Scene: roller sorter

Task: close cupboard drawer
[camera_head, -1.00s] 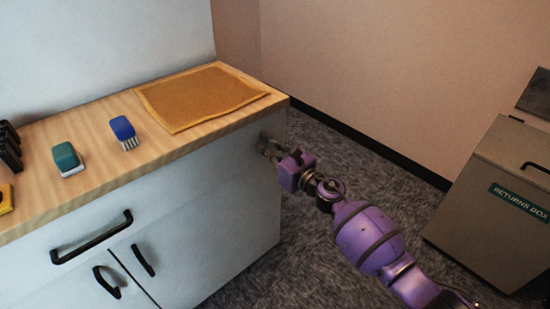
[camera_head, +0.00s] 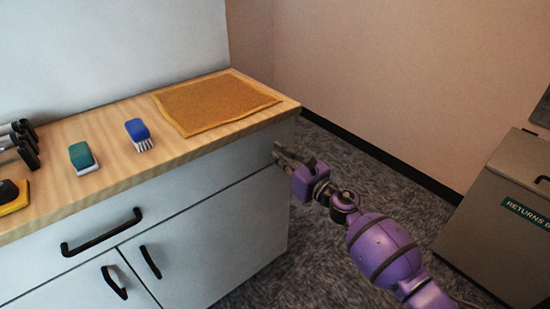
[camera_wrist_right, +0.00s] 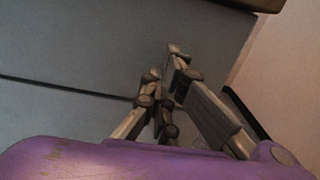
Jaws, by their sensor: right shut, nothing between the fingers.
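The cupboard drawer (camera_head: 190,205) is a wide pale grey front under the wooden worktop, with a black bar handle (camera_head: 102,234) toward its left. It looks about flush with the doors below; any small gap is hard to tell. My right gripper (camera_head: 278,153) is shut and empty at the drawer's right end, just below the worktop. In the right wrist view, the gripper's fingers (camera_wrist_right: 163,75) are close to the grey drawer front (camera_wrist_right: 90,55); I cannot tell whether they touch it. My left gripper is not in view.
A grey returns box (camera_head: 497,235) stands at right. Carpet (camera_head: 345,165) lies clear between.

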